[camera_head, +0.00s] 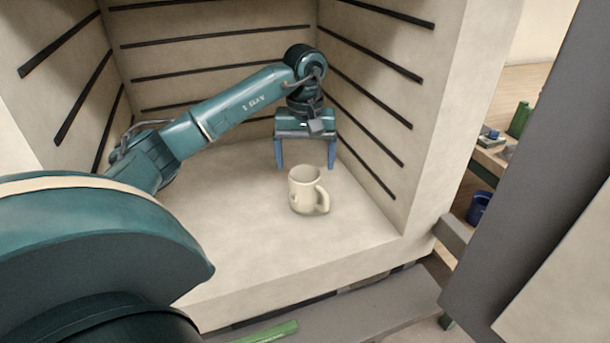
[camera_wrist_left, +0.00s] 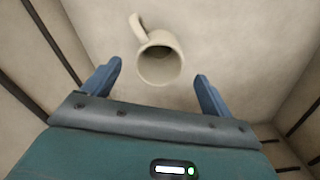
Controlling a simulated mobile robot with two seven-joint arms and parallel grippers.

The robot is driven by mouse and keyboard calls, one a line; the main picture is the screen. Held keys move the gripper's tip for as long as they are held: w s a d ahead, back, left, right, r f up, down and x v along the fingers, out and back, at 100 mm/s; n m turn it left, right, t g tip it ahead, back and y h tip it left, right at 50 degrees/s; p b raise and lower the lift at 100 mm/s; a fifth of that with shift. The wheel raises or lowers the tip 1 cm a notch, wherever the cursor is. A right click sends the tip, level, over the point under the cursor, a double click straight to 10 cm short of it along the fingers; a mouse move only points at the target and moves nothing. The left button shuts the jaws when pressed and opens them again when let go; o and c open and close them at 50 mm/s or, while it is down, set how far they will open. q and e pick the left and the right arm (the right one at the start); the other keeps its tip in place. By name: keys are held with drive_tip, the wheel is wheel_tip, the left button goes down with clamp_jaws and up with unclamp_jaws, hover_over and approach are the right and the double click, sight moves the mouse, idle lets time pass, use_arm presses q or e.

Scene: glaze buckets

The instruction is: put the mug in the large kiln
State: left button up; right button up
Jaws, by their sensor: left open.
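The cream mug (camera_head: 304,193) stands upright on the floor of the large kiln (camera_head: 240,215), with its handle to the right in the head view. My left gripper (camera_head: 305,166) is inside the kiln, behind the mug, open with its blue fingers pointing down. In the left wrist view the mug (camera_wrist_left: 160,58) lies ahead of the open fingers (camera_wrist_left: 157,85), apart from both of them, with its handle at the upper left. My right gripper is in neither view.
The kiln's walls have dark horizontal grooves and close in on both sides of my left arm. The grey kiln door (camera_head: 530,165) hangs open at the right. Beyond it, a shelf holds a green item (camera_head: 519,120), and a blue bucket (camera_head: 479,207) is partly visible. A green bar (camera_head: 268,332) lies below the kiln's front edge.

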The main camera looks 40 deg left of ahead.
use_arm(q)
drive_tip(key=shift+r, duration=1.65)
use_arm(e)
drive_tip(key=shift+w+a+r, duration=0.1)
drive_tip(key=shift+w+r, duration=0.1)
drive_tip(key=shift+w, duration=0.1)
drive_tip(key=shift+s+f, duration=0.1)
